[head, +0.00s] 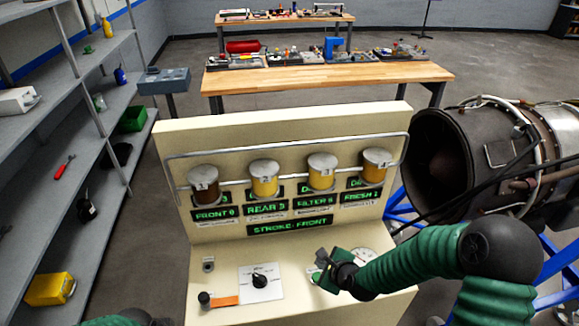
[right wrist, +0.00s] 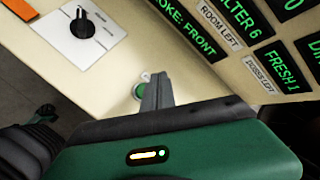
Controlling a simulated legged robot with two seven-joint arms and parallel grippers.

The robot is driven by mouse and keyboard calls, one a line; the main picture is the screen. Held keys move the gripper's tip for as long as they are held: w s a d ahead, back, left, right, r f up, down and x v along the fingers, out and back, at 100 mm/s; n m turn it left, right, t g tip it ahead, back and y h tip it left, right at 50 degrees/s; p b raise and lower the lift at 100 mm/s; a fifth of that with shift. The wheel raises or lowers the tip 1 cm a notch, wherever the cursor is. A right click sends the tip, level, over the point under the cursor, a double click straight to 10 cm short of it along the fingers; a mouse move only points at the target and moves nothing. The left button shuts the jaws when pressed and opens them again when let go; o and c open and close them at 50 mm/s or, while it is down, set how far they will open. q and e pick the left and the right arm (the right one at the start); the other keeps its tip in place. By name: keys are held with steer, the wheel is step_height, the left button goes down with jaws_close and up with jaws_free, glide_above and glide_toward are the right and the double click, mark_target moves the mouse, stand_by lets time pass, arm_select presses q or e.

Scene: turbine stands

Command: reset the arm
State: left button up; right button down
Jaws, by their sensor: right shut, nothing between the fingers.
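My right gripper (head: 324,262) is shut and empty, above the sloped desk of the cream console (head: 212,310). In the right wrist view its closed fingers (right wrist: 156,92) point at the desk beside a round green button (right wrist: 138,91). They overlap the button in that view, and I cannot tell whether they touch it. The green sleeved right arm (head: 415,262) comes in from the right.
The desk carries a black rotary knob (head: 260,281), an orange strip (head: 224,301) and a gauge (head: 364,256), partly hidden by my arm. Several capped jars stand behind a rail above green displays (head: 289,226). A turbine (head: 440,160) stands right, shelves (head: 75,85) left, a workbench (head: 330,77) behind.

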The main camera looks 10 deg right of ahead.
steer(key=s+d+r+n+g+h, duration=0.1)
steer(key=s+r+n+g, duration=0.2)
steer(key=s+n, duration=0.7)
steer(key=s+d+r+n+g+h, duration=0.1)
steer(key=s+d+r+n+g, duration=0.1)
steer(key=s+n, duration=0.9)
steer(key=r+n+g, duration=0.1)
steer(key=n, duration=0.2)
steer(key=shift+a+r, duration=0.1)
steer(key=shift+a, duration=0.05)
